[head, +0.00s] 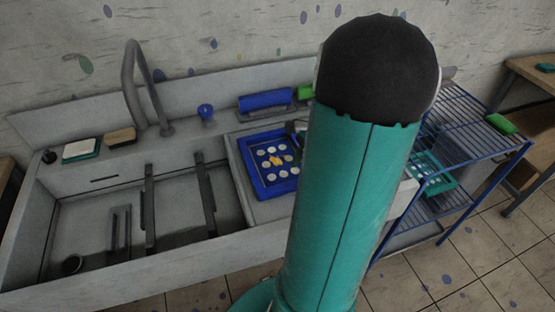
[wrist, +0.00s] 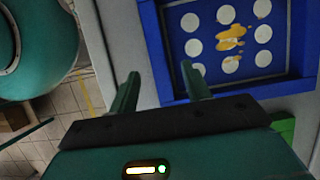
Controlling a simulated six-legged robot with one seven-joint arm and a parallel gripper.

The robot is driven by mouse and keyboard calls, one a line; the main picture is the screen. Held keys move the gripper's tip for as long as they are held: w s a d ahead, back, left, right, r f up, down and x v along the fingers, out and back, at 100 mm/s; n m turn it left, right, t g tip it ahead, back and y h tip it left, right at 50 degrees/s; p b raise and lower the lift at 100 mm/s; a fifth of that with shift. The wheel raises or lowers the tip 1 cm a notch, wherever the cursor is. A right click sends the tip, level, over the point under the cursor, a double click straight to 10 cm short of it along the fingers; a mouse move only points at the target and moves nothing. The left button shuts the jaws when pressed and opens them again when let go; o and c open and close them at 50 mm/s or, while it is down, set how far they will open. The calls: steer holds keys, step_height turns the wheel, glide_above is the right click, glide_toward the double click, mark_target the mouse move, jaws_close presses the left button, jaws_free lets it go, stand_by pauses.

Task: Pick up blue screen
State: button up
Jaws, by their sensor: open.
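The blue screen (head: 250,171) is a blue square frame with rows of white circles and a yellow-orange smear near its middle. It lies flat on the counter right of the sink in the head view. My arm stands just right of it there and may hide part of its right side. In the wrist view the screen (wrist: 154,52) fills the upper right. My gripper (wrist: 160,72) is open with nothing between its fingers. Its right fingertip appears close to the screen's lower-left corner; I cannot tell whether they touch. In the head view the fingers are not clearly visible.
The sink basin (head: 90,235) lies left. A blue roller-like object (head: 265,101), a small blue item (head: 206,111), a brown block (head: 121,137) and a white-topped pad (head: 81,149) sit along the back. A blue wire rack (head: 465,125) stands right.

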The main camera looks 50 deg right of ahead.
mark_target(291, 184)
steer(key=x, duration=0.5)
steer(key=shift+a+r, duration=0.15)
steer(key=shift+a, duration=0.2)
jaws_close()
steer(key=shift+r, duration=0.1)
